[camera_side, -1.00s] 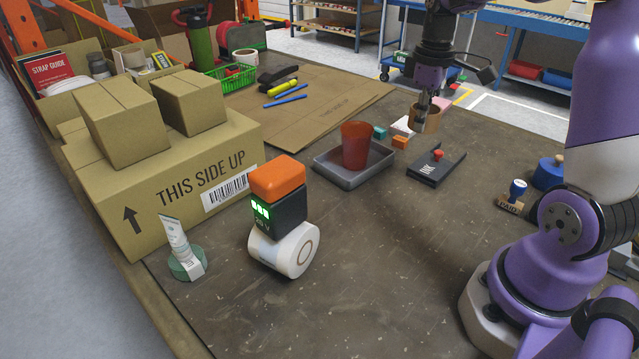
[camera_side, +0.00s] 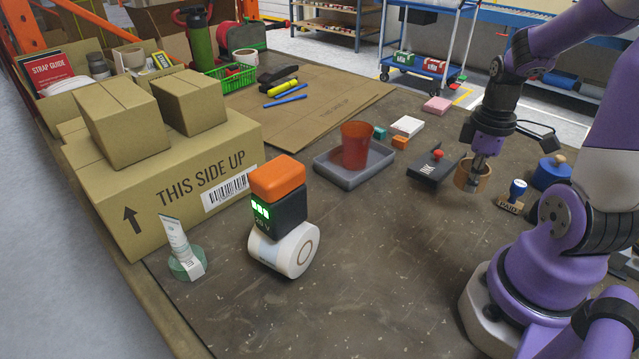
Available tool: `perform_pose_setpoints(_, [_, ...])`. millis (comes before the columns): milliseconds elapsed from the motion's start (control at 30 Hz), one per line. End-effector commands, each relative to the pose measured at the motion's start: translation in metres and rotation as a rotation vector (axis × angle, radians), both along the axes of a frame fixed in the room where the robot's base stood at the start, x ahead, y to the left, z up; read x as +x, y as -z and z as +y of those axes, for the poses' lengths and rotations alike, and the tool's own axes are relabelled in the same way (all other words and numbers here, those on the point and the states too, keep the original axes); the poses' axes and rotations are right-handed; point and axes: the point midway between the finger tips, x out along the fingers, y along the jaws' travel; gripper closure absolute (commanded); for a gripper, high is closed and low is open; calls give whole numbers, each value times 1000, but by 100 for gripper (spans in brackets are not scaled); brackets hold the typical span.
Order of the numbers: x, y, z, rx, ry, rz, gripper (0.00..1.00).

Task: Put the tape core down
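The tape core (camera_side: 483,180) is a tan cardboard ring. It hangs at my gripper (camera_side: 476,168), just right of the black ink pad box and a little above the table. My gripper points down with its fingertips at the ring's wall, and it is shut on the ring. The far side of the fingers is partly hidden by the ring. The dark table (camera_side: 400,270) is bare below and in front of the ring.
The black ink pad box (camera_side: 432,168) lies just left of the ring. A wooden stamp (camera_side: 512,197) and a blue round object (camera_side: 551,172) stand to its right. A grey tray (camera_side: 340,176) holds a red cup (camera_side: 356,146). The front middle of the table is clear.

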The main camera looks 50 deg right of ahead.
Motion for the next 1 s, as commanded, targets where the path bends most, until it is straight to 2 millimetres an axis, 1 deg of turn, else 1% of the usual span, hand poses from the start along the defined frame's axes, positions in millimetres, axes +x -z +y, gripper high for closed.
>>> perform_pose_setpoints(33, [-2, 4, -6, 2, 4, 2, 100])
perform_pose_setpoints(167, [-4, 10, -12, 1, -1, 0, 100])
perform_pose_setpoints(300, [-5, 33, -11, 5, -2, 5, 100])
perform_pose_setpoints(400, [-5, 45, -12, 3, -2, 3, 100])
perform_pose_setpoints(500, [-4, 48, -12, 0, -2, 0, 100])
perform_pose_setpoints(700, [-4, 48, -12, -1, -2, -1, 100])
perform_pose_setpoints(833, [-4, 51, -12, 0, -2, 0, 100])
perform_pose_setpoints(900, [-4, 51, -12, -1, -2, -1, 63])
perform_pose_setpoints(1000, [-4, 51, -12, -1, -2, 0, 63])
